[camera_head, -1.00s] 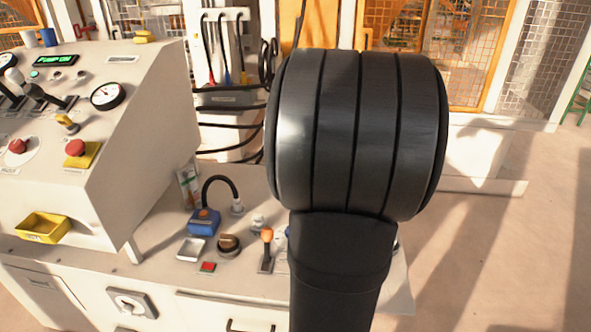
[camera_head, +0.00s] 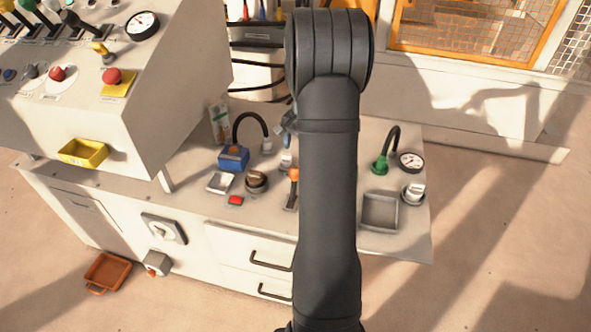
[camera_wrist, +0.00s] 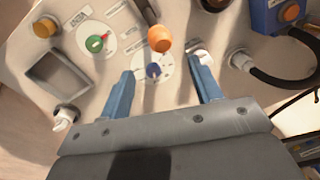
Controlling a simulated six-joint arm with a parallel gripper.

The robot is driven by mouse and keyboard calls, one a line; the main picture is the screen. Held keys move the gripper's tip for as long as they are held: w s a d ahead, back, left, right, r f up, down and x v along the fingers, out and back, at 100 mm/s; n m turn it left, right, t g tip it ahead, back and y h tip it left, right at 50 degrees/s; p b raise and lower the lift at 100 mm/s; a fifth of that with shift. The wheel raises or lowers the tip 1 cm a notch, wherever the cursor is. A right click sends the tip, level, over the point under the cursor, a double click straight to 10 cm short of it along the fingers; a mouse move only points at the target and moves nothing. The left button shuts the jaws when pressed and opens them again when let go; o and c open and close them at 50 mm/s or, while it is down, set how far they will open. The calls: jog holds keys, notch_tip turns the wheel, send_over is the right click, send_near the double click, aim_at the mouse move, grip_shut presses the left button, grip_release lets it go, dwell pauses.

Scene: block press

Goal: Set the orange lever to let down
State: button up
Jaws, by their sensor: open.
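The orange lever (camera_head: 293,174) stands on the white bench top, just left of my arm in the head view. It has an orange knob on a dark stem. The lever's marked settings are too small to read. In the head view my arm hides most of the gripper.
Near the lever are a blue box (camera_head: 233,158) with a black hose, a brown knob (camera_head: 256,181) and a red button (camera_head: 236,200). A grey tray (camera_head: 380,211), a green fitting (camera_head: 381,164) and a gauge (camera_head: 411,160) stand to the right. A sloped console (camera_head: 150,95) rises at left.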

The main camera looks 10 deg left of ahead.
jog(key=f, duration=0.7)
jog(key=a+f, duration=0.1)
jog(key=f, duration=0.2)
jog(key=shift+w+f, duration=0.15)
jog(key=shift+f, duration=0.2)
grip_shut()
